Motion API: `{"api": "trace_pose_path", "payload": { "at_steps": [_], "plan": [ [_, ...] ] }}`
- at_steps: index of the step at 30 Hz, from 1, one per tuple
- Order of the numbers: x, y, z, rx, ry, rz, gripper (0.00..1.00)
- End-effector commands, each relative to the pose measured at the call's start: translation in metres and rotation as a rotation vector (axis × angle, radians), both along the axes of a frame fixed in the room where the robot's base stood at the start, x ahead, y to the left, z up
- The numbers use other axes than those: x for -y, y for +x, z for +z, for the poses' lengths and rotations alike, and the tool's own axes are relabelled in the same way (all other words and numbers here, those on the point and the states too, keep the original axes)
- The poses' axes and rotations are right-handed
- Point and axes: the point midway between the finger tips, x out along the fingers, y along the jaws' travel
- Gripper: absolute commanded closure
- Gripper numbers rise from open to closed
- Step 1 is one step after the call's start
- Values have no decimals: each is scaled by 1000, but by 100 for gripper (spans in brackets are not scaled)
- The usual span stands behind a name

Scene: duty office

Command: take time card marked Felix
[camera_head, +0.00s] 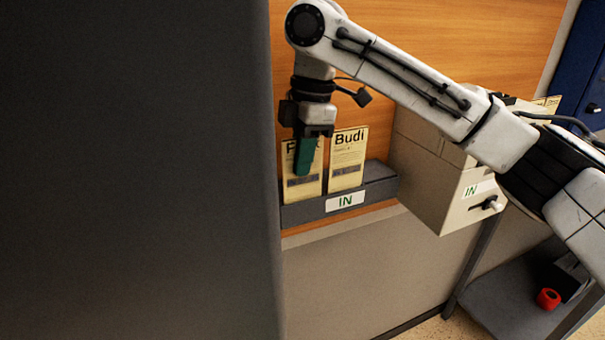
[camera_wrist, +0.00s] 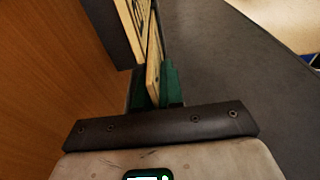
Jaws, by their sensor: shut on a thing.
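Two cream time cards stand upright in a dark grey rack (camera_head: 292,215) labelled IN. The left card (camera_head: 316,188) has its name partly covered by my gripper, so I cannot read it whole. The right card (camera_head: 347,165) reads Budi. My gripper (camera_head: 305,160) points down with its green fingers at the left card, and that card's lower end is still at the rack. In the wrist view my gripper (camera_wrist: 156,88) is shut on a card (camera_wrist: 154,62) whose edge shows between the green fingers. The other card (camera_wrist: 137,22) is beyond it.
A beige box (camera_head: 430,185) with an IN label and a lever stands right of the rack. A large dark grey panel (camera_head: 140,170) fills the left of the head view. A red object (camera_head: 548,298) lies on a low shelf at the lower right.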

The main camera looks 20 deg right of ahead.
Motion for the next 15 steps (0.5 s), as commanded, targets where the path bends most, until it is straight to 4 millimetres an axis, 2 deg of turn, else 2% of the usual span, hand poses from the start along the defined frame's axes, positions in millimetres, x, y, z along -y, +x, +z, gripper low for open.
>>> {"api": "trace_pose_path", "payload": {
  "at_steps": [5, 15],
  "plan": [
    [-1, 1, 10, 3, 0, 1, 100],
    [0, 0, 75, 3, -1, -1, 100]
  ]
}}
